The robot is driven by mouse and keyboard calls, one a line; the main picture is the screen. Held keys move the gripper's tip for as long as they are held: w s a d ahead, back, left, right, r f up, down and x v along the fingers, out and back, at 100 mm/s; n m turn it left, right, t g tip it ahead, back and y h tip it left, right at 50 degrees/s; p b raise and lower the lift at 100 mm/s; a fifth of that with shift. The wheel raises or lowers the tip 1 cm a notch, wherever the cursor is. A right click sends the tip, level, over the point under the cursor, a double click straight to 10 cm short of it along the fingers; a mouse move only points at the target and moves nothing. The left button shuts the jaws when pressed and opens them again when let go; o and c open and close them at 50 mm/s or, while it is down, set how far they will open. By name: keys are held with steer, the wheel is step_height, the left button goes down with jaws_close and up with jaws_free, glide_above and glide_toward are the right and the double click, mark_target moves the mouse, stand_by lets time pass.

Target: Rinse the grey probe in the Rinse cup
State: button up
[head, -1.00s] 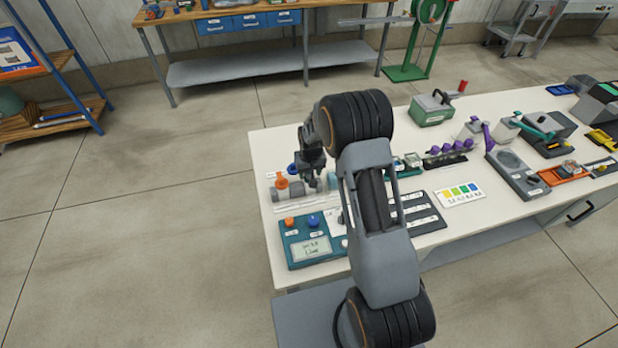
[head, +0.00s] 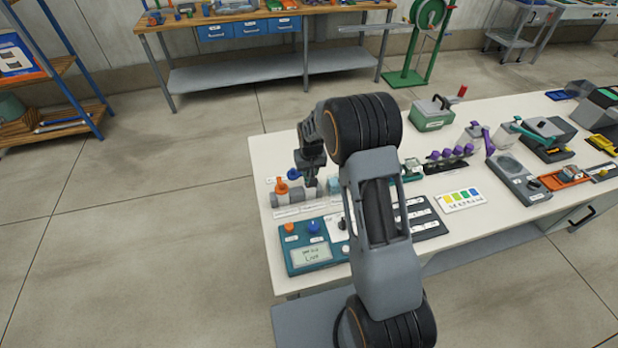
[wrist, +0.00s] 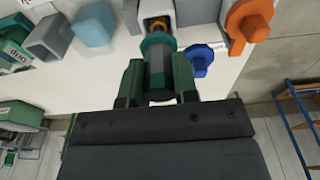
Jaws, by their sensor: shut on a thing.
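My gripper (wrist: 159,85) is shut on the grey probe (wrist: 157,72), a grey cylinder with a teal collar, in the wrist view. Just beyond the probe is a pale square holder (wrist: 153,8) with a yellow ring inside; I cannot tell whether the probe touches it. To its left are a light blue block-like piece (wrist: 92,26) and an open grey square cup (wrist: 49,38); no Rinse label is readable, so I cannot tell which is the Rinse cup. In the head view my gripper (head: 311,181) is over the table's left end, its probe mostly hidden.
An orange-capped probe (wrist: 248,20) and a blue knob-like piece (wrist: 197,59) are close on the right. A teal meter (head: 308,254) lies in front of the holders. More instruments crowd the table's right side. Open floor is left of the table.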

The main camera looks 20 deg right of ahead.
step_height(320, 180, up, 9)
steer(key=shift+r, duration=0.2)
stand_by(0.3)
steer(key=shift+d+f, duration=0.15)
steer(key=shift+f, duration=0.05)
steer(key=d+f+m+b, duration=0.3)
steer(key=d+m, duration=0.3)
steer(key=d, duration=0.3)
step_height(320, 180, down, 8)
steer(key=b, duration=0.5)
steer(key=shift+h, duration=0.3)
steer(key=shift+d+r, duration=0.1)
steer(key=shift+r, duration=0.05)
steer(key=shift+r+p, duration=0.55)
steer(key=shift+r, duration=0.1)
steer(key=shift+f, duration=0.15)
